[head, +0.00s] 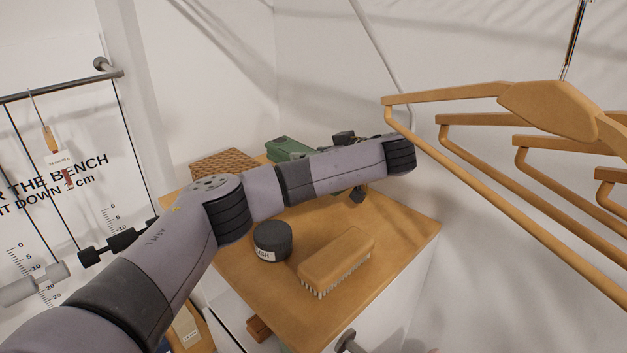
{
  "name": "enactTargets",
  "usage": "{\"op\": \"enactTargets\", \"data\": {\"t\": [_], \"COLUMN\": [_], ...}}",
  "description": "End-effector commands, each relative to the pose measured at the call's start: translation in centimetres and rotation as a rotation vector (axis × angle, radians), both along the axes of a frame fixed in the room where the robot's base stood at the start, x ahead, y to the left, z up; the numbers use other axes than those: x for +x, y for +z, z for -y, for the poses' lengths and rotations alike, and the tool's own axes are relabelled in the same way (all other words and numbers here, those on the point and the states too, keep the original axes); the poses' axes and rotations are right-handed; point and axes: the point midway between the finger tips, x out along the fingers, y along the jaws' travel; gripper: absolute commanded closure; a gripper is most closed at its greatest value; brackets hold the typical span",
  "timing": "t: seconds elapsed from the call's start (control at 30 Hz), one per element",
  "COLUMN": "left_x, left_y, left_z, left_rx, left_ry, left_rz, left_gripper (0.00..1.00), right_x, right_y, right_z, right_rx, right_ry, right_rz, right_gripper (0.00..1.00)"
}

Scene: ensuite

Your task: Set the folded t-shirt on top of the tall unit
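A white unit with a wooden top (405,225) stands in the middle of the head view; it may be the tall unit. My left arm reaches across above it from the left. Dark parts of my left gripper (351,168) show above and below the forearm's far end, but the arm hides most of it, so I cannot tell whether its fingers are open or shut. A green item (290,148) shows behind the arm, partly hidden. I cannot tell whether it is the folded t-shirt. No other thing looks like a t-shirt. My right gripper is not in view.
On the wooden top are a brush (337,258), a dark round tin (272,241) and a brown woven box (222,163). Wooden hangers (480,170) hang at the right, close to my arm's end. A rail (60,87) is at the left.

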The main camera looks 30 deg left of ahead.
Motion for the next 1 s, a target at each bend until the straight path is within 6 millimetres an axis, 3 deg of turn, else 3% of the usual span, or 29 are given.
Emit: {"op": "enactTargets", "data": {"t": [0.03,0.17,0.3,0.47,0.87,0.9,1.0], "left_x": [0.0,0.0,0.0,0.0,0.0,0.0,0.0], "left_y": [-1.0,-1.5,-3.2,-4.8,-6.0,-6.0,-5.9], "left_z": [0.0,0.0,0.0,0.0,0.0,0.0,0.0], "left_rx": [0.0,0.0,0.0,0.003,0.0,0.0,0.0], "left_ry": [0.0,0.0,0.0,0.0,-0.001,-0.001,-0.001], "left_rz": [0.001,0.003,0.0,-0.002,0.001,0.001,0.0], "left_gripper": [0.74,0.74,0.74,0.74,0.74,0.42,0.35], "right_x": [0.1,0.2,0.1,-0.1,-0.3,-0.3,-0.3], "right_y": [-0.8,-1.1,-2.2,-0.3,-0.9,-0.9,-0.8], "right_z": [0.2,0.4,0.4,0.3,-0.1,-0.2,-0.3], "right_rx": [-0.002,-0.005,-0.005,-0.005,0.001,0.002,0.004], "right_ry": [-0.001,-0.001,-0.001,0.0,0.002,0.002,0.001], "right_rz": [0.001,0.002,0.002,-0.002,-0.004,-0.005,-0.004], "right_gripper": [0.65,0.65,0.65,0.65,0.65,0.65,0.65]}}
